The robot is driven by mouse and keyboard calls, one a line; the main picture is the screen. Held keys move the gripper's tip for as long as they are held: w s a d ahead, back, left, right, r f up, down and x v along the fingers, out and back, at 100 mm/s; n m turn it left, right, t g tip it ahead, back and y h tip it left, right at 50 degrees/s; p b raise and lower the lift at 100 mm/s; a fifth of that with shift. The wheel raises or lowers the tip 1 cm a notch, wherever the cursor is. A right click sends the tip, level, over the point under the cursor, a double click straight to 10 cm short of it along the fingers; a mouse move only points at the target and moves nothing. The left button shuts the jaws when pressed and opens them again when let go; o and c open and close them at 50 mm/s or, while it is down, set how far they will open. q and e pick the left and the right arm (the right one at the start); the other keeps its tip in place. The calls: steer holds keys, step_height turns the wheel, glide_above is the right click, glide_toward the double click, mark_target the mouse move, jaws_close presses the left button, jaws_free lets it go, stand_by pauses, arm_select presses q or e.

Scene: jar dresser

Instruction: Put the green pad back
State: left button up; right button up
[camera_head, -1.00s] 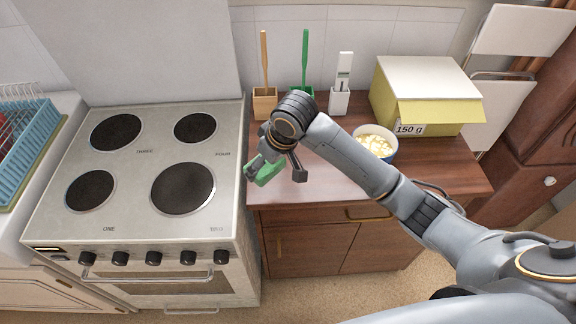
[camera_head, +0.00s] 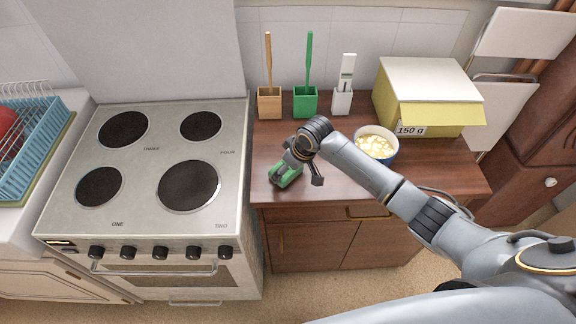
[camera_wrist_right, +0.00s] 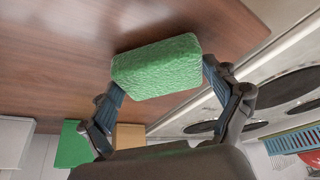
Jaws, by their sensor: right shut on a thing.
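The green pad (camera_head: 287,176) is at the front left of the brown dresser top (camera_head: 345,190), partly hidden by my right gripper (camera_head: 296,176) in the head view. In the right wrist view, the green pad (camera_wrist_right: 157,66) sits between the two fingers of my right gripper (camera_wrist_right: 160,82), which is shut on it. The pad is close to the wooden top; I cannot tell whether it touches it. My left gripper is not in view.
An orange holder (camera_head: 269,103), a green holder (camera_head: 305,102) and a white holder (camera_head: 342,101) stand at the back, each with an upright tool. A bowl (camera_head: 376,143) and a yellow box (camera_head: 428,98) stand right. The stove (camera_head: 150,225) adjoins the dresser on the left.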

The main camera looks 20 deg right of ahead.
steer(key=shift+f, duration=0.15)
steer(key=o, duration=0.8)
steer(key=b+v, duration=0.1)
steer(key=v, duration=1.1)
